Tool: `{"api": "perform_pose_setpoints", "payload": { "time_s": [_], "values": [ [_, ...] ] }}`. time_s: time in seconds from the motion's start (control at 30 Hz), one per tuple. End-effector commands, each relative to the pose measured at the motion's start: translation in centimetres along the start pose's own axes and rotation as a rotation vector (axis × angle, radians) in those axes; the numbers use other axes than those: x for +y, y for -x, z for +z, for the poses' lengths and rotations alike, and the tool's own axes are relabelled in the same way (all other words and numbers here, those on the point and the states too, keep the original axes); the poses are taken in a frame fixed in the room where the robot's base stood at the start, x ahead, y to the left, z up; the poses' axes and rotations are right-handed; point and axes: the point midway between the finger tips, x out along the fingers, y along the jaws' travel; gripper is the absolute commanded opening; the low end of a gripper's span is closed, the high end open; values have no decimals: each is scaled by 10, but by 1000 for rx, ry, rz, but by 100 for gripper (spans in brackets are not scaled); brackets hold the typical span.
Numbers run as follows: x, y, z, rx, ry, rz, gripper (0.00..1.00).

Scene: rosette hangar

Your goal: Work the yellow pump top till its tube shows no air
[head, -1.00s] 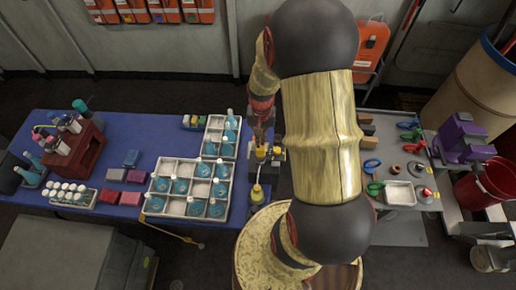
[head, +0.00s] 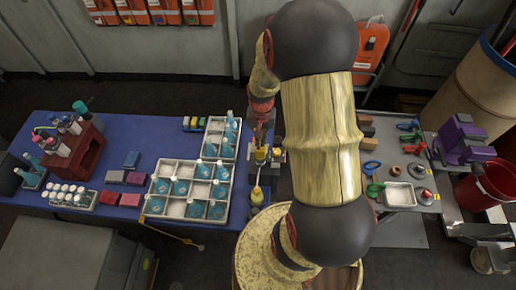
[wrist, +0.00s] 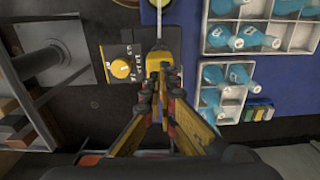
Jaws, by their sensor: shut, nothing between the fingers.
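The yellow pump top (wrist: 161,62) is at the upper middle of the wrist view, just beyond my fingertips. Whether the tube holds air is too small to tell.
A dark panel with a round yellow dial (wrist: 121,68) lies left of the pump top. White divided crates (head: 160,214) with blue bottles stand left on the blue table (head: 120,135). A yellow-topped bottle (head: 257,195) stands near the front. A grey bench (head: 400,229) is at right.

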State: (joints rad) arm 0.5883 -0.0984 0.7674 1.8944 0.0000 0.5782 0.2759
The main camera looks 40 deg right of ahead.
Motion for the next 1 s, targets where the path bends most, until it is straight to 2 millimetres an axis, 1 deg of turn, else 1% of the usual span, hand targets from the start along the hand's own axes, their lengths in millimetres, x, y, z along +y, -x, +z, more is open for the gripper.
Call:
{"api": "perform_pose_setpoints", "payload": {
  "time_s": [0.37,1.0],
  "values": [
    [0,-1,0,0,0,0,0],
    [0,-18,0,0,0,0,0]
  ]
}}
